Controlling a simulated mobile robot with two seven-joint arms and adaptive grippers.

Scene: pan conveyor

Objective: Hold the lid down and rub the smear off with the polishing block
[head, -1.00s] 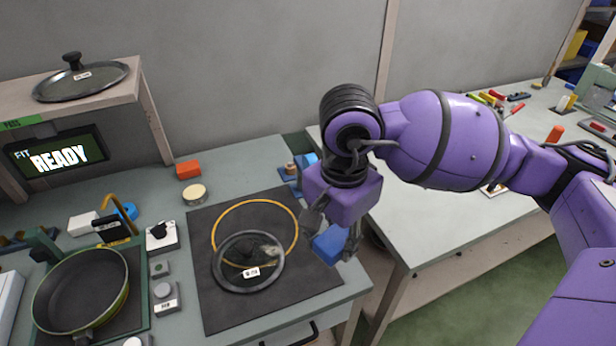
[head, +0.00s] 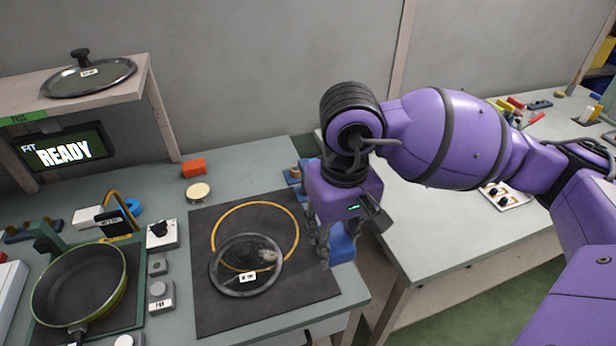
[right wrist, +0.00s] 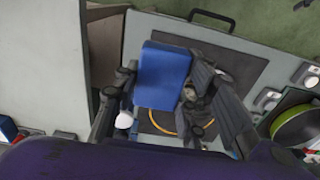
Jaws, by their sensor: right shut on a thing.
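A glass lid (head: 246,265) with a dark rim and a white label lies on the dark mat (head: 212,312), overlapping the front of a yellow ring (head: 256,203). A pale greyish smear (head: 266,255) shows on the lid's right side. My right gripper (head: 328,250) is shut on a blue block (head: 342,243), the polishing block, above the mat's right edge, to the right of the lid and apart from it. The block (right wrist: 162,76) sits between the fingers in the right wrist view and hides part of the mat. My left gripper is not in view.
A pan (head: 80,285) stands on a green base at left. An orange block (head: 193,167) and a round tin (head: 198,192) stand behind the mat. A gap separates the right-hand table (head: 440,225).

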